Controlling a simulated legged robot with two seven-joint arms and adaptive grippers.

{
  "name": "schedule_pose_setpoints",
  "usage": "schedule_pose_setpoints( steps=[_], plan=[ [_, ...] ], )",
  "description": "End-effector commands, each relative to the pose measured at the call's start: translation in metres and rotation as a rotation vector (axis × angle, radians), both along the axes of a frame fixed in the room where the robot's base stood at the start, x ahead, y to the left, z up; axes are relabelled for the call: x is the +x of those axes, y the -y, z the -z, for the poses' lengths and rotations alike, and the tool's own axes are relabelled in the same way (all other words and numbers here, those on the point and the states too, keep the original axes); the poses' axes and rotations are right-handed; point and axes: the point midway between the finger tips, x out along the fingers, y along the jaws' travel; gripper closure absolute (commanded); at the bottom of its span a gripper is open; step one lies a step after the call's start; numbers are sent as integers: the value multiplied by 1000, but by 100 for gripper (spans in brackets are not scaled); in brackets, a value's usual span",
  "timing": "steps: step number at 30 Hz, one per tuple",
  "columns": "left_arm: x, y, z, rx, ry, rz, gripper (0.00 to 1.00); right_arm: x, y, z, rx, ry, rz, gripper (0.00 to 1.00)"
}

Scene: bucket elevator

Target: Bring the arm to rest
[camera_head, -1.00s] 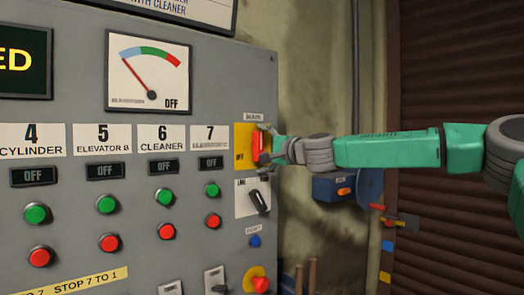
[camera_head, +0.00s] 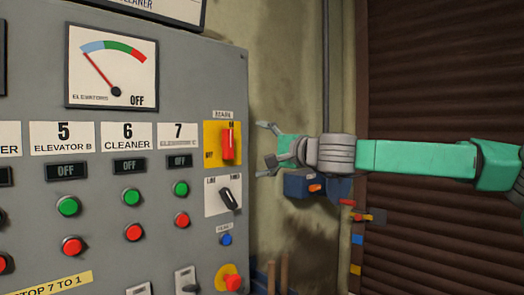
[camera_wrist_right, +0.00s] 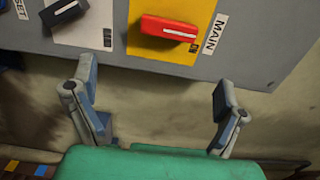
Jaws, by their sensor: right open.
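My right gripper (camera_head: 268,150) is open and empty, just to the right of the grey control panel's edge in the head view. In the right wrist view its two fingers (camera_wrist_right: 155,100) stand wide apart with nothing between them. The red main switch (camera_head: 228,144) sits on a yellow plate (camera_head: 210,158) on the panel, its handle upright in the head view. The switch also shows in the right wrist view (camera_wrist_right: 168,27), beyond the fingertips and apart from them. My right arm (camera_head: 420,158) reaches in from the right. My left gripper is not in view.
The grey control panel (camera_head: 110,215) fills the left, with a black selector knob (camera_head: 229,198), a blue button (camera_head: 226,240) and a red emergency knob (camera_head: 232,281) near its edge. A blue box (camera_head: 308,186) is on the wall below the gripper. A brown shutter (camera_head: 430,80) is behind the arm.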

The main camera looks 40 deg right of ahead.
Motion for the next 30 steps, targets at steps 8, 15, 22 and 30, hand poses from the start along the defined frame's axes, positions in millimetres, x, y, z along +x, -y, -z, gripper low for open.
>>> schedule_pose_setpoints(
  steps=[8,15,22,30],
  plan=[
    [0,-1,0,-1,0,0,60,-2,-1,0,-1,0,-1,7],
    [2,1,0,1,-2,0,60,-2,0,0,0,0,0,7],
    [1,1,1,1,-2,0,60,4,-11,22,-48,-42,-7,7],
    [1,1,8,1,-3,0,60,16,-82,189,-379,-325,-98,7]
  ],
)
